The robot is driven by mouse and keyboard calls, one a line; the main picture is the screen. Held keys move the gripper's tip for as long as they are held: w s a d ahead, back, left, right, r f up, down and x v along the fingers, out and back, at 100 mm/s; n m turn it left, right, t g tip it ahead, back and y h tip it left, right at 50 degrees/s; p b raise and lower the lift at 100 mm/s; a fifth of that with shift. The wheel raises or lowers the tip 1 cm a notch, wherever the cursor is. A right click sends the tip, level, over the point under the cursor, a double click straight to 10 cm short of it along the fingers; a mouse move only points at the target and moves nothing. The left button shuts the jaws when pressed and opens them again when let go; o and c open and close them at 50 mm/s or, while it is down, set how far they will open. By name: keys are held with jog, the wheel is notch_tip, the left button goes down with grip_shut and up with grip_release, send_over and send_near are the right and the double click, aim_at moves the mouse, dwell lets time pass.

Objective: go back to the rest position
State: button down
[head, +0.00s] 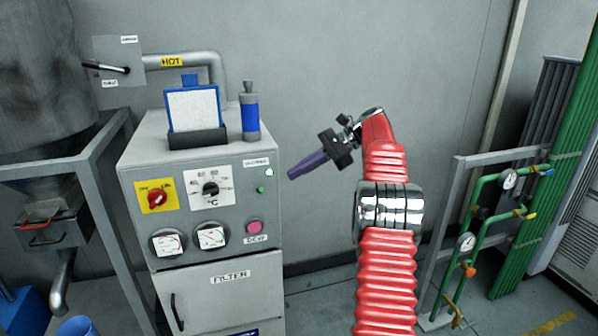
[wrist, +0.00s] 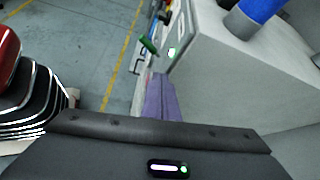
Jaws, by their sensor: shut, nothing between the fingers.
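My gripper (head: 293,175) is at the end of my red arm in the head view, with purple fingers pointing down and left. Its fingers are shut with nothing between them. The fingertips are just right of the grey control cabinet (head: 136,233), near its upper right front edge. I cannot tell whether they touch it.
On the cabinet top stand a white panel in a dark holder (head: 194,108) and a blue bottle (head: 250,117). A hopper on a grey frame (head: 100,190) is at left. Green pipes with gauges (head: 478,222) are at right. The wall behind my arm is clear.

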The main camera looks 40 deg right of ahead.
jog(key=shift+d, duration=0.1)
dwell(0.7)
notch_tip(320, 180, down, 11)
jog(key=s+a+n+g+h, duration=0.1)
jog(key=s+n+h, duration=0.2)
jog(key=n+h, duration=0.1)
jog(key=s+a+r+n+h, duration=0.2)
jog(key=s+a+n, duration=0.6)
jog(key=s+a, duration=0.6)
jog(key=s+a+r+n+t+h, duration=0.1)
jog(key=s+a+n+h, duration=0.3)
jog(key=s+a+n, duration=0.4)
jog(key=shift+s+a+r+h, duration=0.5)
jog(key=shift+s+a, duration=2.7)
jog(key=shift+a, duration=2.05)
